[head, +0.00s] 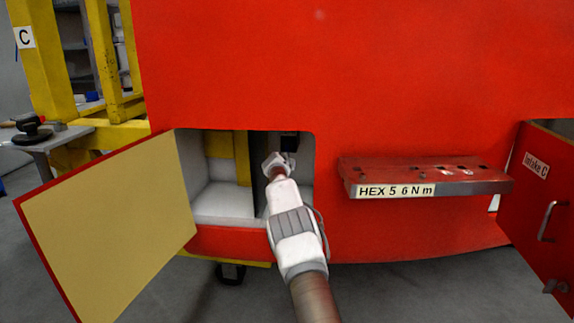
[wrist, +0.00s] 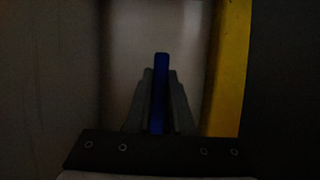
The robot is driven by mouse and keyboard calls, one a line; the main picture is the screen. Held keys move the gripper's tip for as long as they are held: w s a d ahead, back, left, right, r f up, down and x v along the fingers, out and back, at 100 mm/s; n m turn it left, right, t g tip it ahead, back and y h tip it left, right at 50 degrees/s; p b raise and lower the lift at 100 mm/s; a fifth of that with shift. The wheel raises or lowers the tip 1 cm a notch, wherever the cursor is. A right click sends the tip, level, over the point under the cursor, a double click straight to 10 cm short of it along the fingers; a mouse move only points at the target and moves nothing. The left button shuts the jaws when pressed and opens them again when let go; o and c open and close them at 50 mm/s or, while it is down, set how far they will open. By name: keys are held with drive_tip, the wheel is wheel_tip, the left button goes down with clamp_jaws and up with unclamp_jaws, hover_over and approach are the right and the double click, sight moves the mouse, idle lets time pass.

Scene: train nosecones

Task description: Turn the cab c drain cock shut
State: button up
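The open compartment (head: 222,208) in the red nosecone holds my gripper (head: 277,165), which reaches into its right part. In the dark wrist view, a blue upright lever (wrist: 161,90), which looks like the drain cock's handle, stands between the two fingers of my gripper (wrist: 160,75). The fingers lie close along both sides of it and look closed on it. The lever's lower end and the cock body are hidden. In the head view, my arm covers the lever.
The open compartment door (head: 110,225) hangs to the left. A red shelf labelled HEX 5 6 N m (head: 425,175) juts out at right. An open Intake C door (head: 540,200) stands far right. A yellow upright (wrist: 230,70) is right of my fingers.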

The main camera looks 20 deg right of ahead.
drive_tip(key=o, duration=0.4)
drive_tip(key=shift+o, duration=0.2)
drive_tip(key=shift+a, duration=0.15)
drive_tip(key=b+v, duration=0.2)
drive_tip(key=v, duration=1.5)
drive_tip(key=shift+s+r, duration=0.1)
drive_tip(key=shift+s, duration=0.1)
